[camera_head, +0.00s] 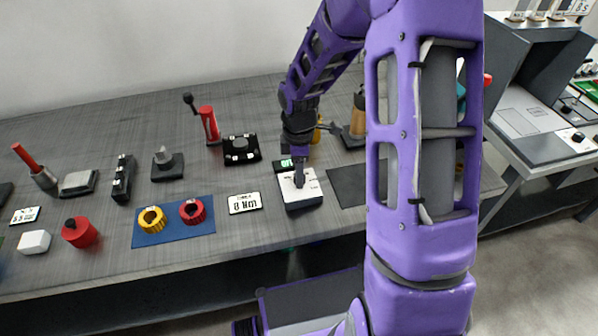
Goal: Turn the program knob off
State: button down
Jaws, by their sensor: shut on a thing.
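A small box with a white top panel (313,194) and dark sides stands near the front edge of the grey table. It has printed marks on its top and a small green display (286,163) at its back.
Left of the box lie a white "8 Nm" label (245,203) and a blue mat (150,237) with a yellow and a red ring. A black square block (241,149) stands behind. A dark flat mat (346,186) lies to the right. My purple arm hides part of the table's right side.

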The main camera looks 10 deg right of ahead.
jog(key=c, duration=0.5)
grip_release()
notch_tip(320, 180, up, 18)
jog(key=shift+f+p, duration=0.25)
jog(key=shift+p, duration=0.7)
